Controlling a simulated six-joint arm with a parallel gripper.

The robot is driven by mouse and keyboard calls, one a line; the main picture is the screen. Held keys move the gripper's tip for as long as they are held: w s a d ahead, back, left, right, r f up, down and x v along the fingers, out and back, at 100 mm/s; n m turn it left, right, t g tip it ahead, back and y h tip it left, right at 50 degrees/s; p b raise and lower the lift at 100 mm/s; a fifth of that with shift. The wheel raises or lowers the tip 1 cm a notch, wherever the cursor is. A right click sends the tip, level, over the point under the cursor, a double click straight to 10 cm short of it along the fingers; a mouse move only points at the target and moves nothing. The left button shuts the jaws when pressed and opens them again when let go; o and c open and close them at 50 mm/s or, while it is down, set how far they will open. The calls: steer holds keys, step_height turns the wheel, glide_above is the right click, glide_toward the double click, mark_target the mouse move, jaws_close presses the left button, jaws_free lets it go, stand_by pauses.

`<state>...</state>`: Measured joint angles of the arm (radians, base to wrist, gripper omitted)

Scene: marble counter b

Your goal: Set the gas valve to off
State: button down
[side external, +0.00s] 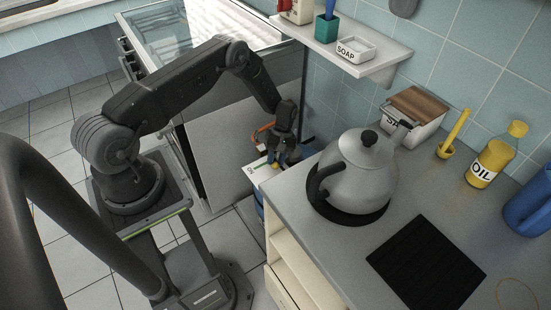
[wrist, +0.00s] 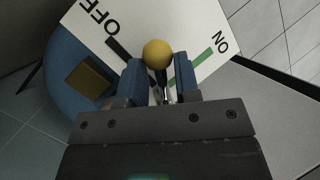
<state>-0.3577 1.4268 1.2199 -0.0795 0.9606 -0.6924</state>
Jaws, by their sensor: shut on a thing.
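The valve shows in the wrist view as a white panel (wrist: 191,22) marked OFF at upper left and ON at right. A black bar (wrist: 118,48) lies by OFF and a green bar (wrist: 201,63) by ON. A lever with a yellow ball knob (wrist: 157,53) stands between the bars, aligned with neither as far as I can see. My gripper (wrist: 159,78) is shut on the lever, with its blue fingers on both sides below the knob. In the side view my gripper (side external: 284,158) is at the panel (side external: 262,172), beside the counter; the lever is mostly hidden there.
A blue rounded body (wrist: 60,85) lies below the panel. The grey counter (side external: 300,196) is close on the right, with a kettle (side external: 360,170) near its edge. A shelf (side external: 340,52) hangs behind. An oil bottle (side external: 488,165) stands farther right.

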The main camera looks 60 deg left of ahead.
steer(key=c, duration=0.9)
jaws_free()
steer(key=shift+o, duration=0.2)
steer(key=shift+r, duration=0.1)
steer(key=v, duration=1.3)
steer(key=shift+r, duration=0.3)
steer(key=shift+w+a, duration=0.1)
steer(key=shift+w, duration=0.05)
